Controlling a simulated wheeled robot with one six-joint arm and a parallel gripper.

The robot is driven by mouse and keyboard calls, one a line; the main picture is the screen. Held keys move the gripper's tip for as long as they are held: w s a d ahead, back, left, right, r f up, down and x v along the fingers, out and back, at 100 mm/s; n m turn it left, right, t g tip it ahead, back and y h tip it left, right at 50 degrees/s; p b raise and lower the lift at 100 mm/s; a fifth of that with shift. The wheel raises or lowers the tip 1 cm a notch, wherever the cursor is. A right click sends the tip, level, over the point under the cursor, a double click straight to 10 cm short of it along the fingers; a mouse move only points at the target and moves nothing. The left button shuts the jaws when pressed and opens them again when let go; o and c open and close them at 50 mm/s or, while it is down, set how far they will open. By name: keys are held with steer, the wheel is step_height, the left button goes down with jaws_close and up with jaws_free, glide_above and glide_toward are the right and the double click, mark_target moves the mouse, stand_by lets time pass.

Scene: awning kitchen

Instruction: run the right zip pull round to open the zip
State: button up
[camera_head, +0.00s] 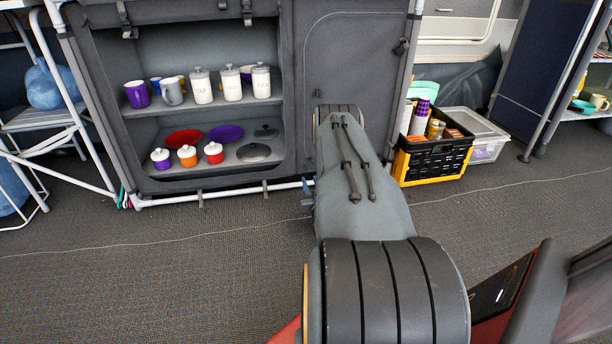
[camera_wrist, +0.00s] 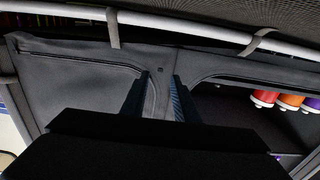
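The right panel (camera_head: 352,60) of the grey fabric cupboard is closed in the head view, with a curved seam along its top. In the wrist view, which looks upside down, this panel (camera_wrist: 75,88) is at left and a curved zip line (camera_wrist: 100,62) runs round its lower corner. My gripper (camera_wrist: 162,80) is open, its two dark fingers apart and pointing at the fabric strip between the two compartments. A small dark mark (camera_wrist: 160,70) shows on that strip; I cannot tell whether it is the zip pull. My arm hides most of the gripper in the head view.
The left compartment is open, with canisters (camera_head: 232,83), mugs, plates and lidded pots on shelves (camera_head: 220,108). A white rail (camera_head: 225,190) runs along the cupboard's base. A black and yellow crate (camera_head: 435,162) and a clear box (camera_head: 480,135) stand at right. The front floor is clear.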

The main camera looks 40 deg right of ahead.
mark_target(306, 169)
steer(key=b+x, duration=0.3)
steer(key=x, duration=0.4)
steer(key=shift+b, duration=0.3)
steer(key=shift+a, duration=0.1)
jaws_close()
stand_by(1.0)
